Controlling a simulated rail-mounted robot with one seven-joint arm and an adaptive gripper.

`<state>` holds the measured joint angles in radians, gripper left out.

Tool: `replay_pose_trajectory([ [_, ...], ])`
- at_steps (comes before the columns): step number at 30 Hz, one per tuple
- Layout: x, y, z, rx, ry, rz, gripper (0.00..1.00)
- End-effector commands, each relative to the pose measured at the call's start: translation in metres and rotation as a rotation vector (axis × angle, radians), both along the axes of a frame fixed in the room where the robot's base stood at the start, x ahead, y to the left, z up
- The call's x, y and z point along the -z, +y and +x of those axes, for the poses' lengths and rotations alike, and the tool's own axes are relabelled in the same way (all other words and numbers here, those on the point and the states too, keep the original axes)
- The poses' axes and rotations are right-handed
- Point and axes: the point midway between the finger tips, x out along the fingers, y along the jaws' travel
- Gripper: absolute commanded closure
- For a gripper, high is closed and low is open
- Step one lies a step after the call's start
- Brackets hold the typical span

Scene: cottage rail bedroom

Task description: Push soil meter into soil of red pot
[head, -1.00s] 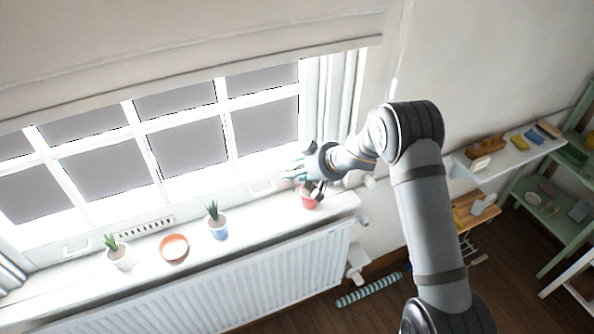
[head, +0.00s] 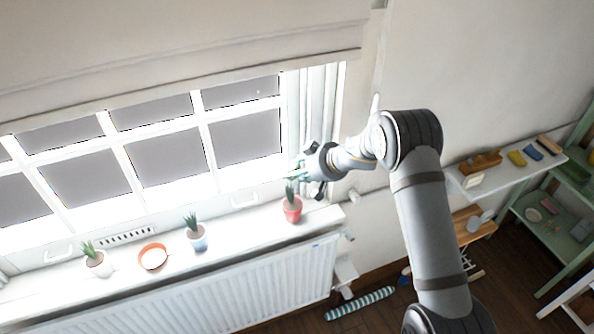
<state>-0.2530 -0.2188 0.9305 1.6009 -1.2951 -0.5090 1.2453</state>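The red pot (head: 292,212) stands upright at the right end of the windowsill with a green plant in it. My gripper (head: 300,176) is just above and to the right of the pot, close to the plant's top in the picture. Pale teal parts show at its left side and a dark part hangs below it. I cannot tell whether the fingers are open or shut. I cannot make out the soil meter; the gripper area is too small and bright. The soil in the red pot is too small to see clearly.
A blue-and-white pot (head: 197,240), an orange bowl (head: 153,257) and a white pot (head: 100,265) stand further left on the windowsill (head: 245,228). The window is behind, the radiator (head: 230,285) below. A wall shelf (head: 510,172) with small objects is at the right.

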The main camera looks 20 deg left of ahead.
Motion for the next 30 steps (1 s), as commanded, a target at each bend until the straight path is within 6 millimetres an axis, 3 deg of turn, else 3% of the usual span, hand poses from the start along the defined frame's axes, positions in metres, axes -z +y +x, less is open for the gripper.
replay_pose_trajectory([
  [1, -0.004, 0.001, -0.001, 0.003, 0.007, 0.002, 0.85],
  [3, 0.01, 0.001, -0.001, 0.004, 0.007, 0.003, 0.85],
  [15, 0.048, 0.001, -0.001, 0.003, 0.005, 0.003, 0.85],
  [30, 0.057, 0.001, -0.001, 0.002, 0.004, 0.003, 0.85],
])
